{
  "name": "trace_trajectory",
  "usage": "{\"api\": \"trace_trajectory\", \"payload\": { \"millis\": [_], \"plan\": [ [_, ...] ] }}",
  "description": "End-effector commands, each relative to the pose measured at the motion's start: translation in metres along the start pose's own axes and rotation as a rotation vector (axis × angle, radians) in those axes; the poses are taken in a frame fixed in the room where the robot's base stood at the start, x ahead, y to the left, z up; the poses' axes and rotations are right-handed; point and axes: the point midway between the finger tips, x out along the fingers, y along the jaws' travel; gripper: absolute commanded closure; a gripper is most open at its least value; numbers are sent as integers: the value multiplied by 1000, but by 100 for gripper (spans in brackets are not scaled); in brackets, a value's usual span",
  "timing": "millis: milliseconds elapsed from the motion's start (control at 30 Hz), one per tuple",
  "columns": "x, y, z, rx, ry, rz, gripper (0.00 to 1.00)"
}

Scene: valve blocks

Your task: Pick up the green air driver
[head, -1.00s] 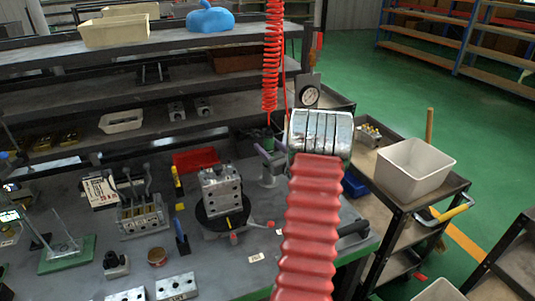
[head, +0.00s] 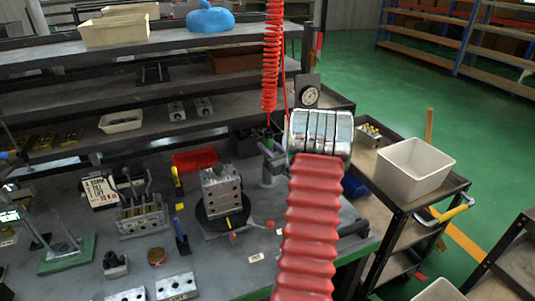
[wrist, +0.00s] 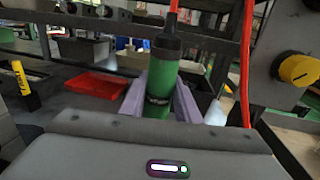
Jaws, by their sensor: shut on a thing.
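The green air driver (wrist: 162,88) stands upright in the wrist view, with a green body and a black upper part. A red hose runs up from its top. My gripper (wrist: 158,105) has its two purple-grey fingers on either side of the green body and is shut on it. In the head view my gripper (head: 272,156) shows beside my metal wrist, below the red coiled hose (head: 270,65). There the driver is small and hard to make out between the fingers.
The workbench holds a valve block on a round black turntable (head: 222,200), a red tray (head: 195,160) and several metal blocks. A shelf rack stands behind. A cart with a white bin (head: 413,168) is at the right. A pressure gauge (head: 309,96) is close to my wrist.

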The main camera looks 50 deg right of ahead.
Motion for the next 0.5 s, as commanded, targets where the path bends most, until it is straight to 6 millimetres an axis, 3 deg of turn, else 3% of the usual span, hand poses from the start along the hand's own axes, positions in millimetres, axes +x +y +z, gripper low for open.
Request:
{"api": "trace_trajectory", "payload": {
  "millis": [200,500],
  "plan": [
    [0,1,0,0,1,2,100],
    [0,0,2,-1,-3,1,100]
  ]
}}
